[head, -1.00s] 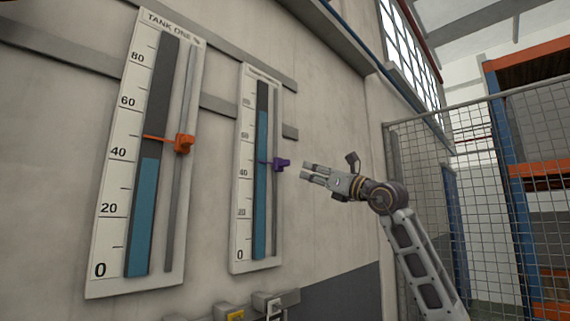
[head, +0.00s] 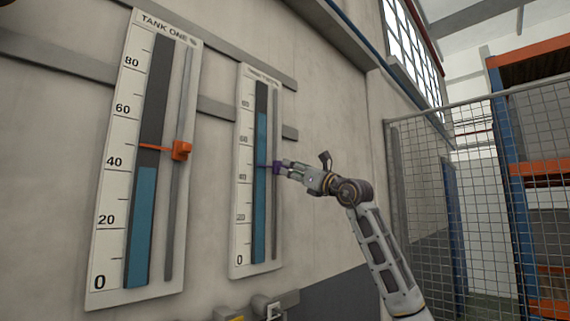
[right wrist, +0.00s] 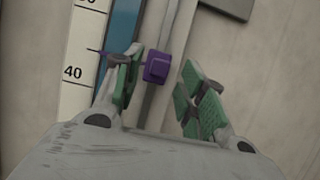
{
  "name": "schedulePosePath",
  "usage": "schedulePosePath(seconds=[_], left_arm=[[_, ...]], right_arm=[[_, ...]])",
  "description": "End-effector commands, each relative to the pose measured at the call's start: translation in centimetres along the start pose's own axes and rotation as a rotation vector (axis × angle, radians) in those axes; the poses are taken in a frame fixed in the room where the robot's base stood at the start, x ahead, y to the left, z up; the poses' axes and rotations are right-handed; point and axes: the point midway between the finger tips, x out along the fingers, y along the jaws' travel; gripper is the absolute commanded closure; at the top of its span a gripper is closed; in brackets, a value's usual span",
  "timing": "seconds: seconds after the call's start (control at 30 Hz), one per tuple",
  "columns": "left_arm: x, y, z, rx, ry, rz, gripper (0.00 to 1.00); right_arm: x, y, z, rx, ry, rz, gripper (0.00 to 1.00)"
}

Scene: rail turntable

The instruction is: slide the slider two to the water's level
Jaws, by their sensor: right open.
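The tank two gauge (head: 246,252) is the smaller white panel on the wall, with a blue water column (head: 261,135) reaching roughly the mid-seventies. The purple slider two (head: 276,167) is on its rail, its thin pointer in the mid-forties, well below the water top. My right gripper (head: 285,168) is at the slider, coming from the right. In the right wrist view the open jaws (right wrist: 162,85) with green pads stand either side of the purple slider (right wrist: 157,68). The left finger is nearer to it; contact cannot be told. My left gripper is out of view.
The larger tank one gauge (head: 105,240) is at left, with an orange slider (head: 181,150) a little above its water. Grey wall strips (head: 225,112) run behind the gauges. A box with a yellow part (head: 237,317) is below. A mesh fence (head: 475,200) stands at right.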

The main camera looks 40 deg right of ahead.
Motion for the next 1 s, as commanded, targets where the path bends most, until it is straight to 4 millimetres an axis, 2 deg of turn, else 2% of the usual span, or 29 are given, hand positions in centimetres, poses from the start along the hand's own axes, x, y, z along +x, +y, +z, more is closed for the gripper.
schedulePosePath(seconds=[0.2, 0.4, 0.87, 1.0], left_arm=[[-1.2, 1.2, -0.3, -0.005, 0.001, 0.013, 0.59], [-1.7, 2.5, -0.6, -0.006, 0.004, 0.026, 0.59], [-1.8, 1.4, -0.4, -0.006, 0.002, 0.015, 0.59], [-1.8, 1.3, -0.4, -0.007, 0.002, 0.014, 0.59]], right_arm=[[2.3, 0.1, 0.2, 0.002, 0.0, 0.002, 0.59], [3.7, 0.0, 0.1, 0.002, 0.0, 0.001, 0.59], [4.3, 0.0, 0.0, 0.0, 0.001, 0.0, 0.59], [4.2, 0.0, 0.0, 0.0, 0.001, 0.0, 0.77]])
